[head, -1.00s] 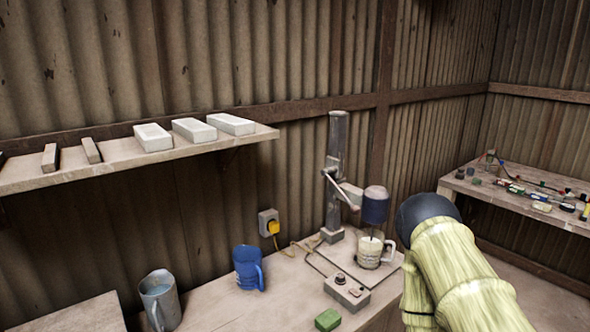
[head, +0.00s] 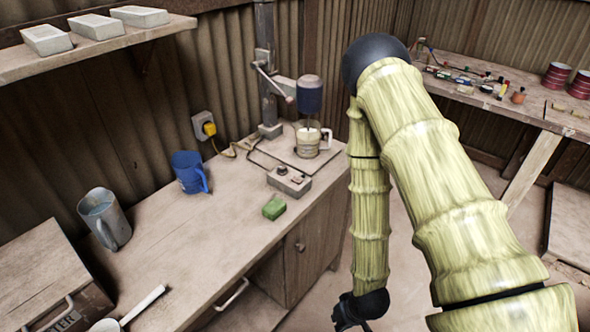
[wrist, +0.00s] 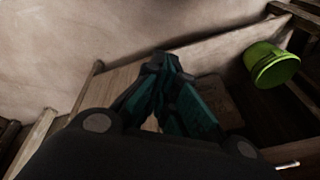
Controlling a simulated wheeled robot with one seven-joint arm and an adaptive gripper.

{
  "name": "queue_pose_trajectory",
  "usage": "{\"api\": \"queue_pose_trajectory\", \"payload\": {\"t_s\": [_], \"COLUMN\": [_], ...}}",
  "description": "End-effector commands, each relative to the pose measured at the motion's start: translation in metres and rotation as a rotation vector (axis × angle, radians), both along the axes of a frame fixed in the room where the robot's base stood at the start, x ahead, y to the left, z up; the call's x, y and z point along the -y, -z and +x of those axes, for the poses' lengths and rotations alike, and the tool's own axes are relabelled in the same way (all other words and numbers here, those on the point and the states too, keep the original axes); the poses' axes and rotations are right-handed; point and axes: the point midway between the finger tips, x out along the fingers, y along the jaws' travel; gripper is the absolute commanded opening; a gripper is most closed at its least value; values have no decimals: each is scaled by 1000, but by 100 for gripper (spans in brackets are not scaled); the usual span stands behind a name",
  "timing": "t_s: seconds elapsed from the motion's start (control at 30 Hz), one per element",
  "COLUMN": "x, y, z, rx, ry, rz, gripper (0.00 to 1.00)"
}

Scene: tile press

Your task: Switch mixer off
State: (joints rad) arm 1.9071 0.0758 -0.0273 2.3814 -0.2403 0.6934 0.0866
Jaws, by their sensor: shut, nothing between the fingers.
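The mixer has a blue motor head (head: 309,95) on a grey upright post (head: 266,65) with a crank lever, at the far end of the workbench. A cream jug (head: 308,142) with a handle stands under the head. A grey control box (head: 289,180) with a dark knob or button and another small control on top sits in front of it, with a cable. I cannot read its setting. My arm hangs to the right of the bench. My gripper (wrist: 165,62) is shut and empty in the wrist view, pointing down, well away from the control box.
A green block (head: 274,207) lies near the bench's front edge. A blue jug (head: 188,172) and a grey metal jug (head: 104,218) stand to the left. A yellow plug (head: 209,129) is in the wall socket. A lime-green bucket (wrist: 271,64) shows in the wrist view.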

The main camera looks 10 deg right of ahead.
Motion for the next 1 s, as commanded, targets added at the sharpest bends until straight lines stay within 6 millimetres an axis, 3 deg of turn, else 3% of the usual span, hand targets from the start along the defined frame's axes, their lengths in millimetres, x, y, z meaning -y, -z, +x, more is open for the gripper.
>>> {"api": "queue_pose_trajectory", "payload": {"t_s": [0.1, 0.5, 0.7, 1.0], "x": [-2, -4, -1, 7], "y": [-15, -90, -139, -222], "z": [45, 170, 221, 283], "rx": [81, 323, 437, 594], "ry": [-32, -166, -245, -371], "rz": [37, 131, 158, 175], "gripper": [0, 0, 0, 0]}}
